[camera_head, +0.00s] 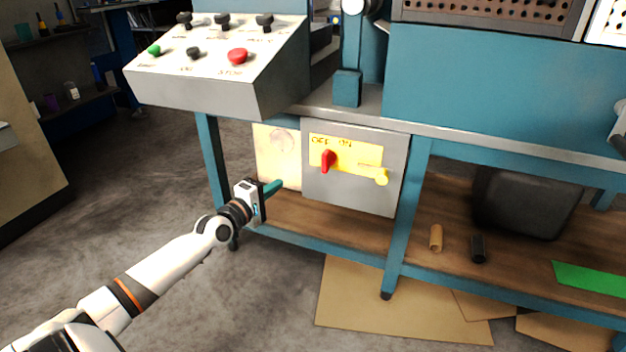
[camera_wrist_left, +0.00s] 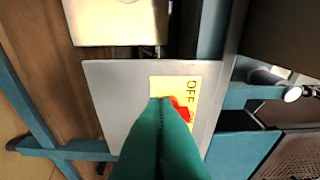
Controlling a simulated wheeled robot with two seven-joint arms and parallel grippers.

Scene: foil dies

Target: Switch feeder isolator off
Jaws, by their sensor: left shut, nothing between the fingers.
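The feeder isolator is a grey box (camera_head: 355,197) under the bench, with a yellow plate marked OFF and ON. Its red handle (camera_head: 328,160) sits below the lettering at the plate's left side and looks about upright; which mark it is set to I cannot tell.
A sloped control panel (camera_head: 215,60) with a red button and several knobs overhangs above left. A pale yellowed panel (camera_head: 277,150) is left of the box. Blue legs (camera_head: 408,205) flank the wooden lower shelf (camera_head: 310,222). Cardboard (camera_head: 370,305) lies on the floor.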

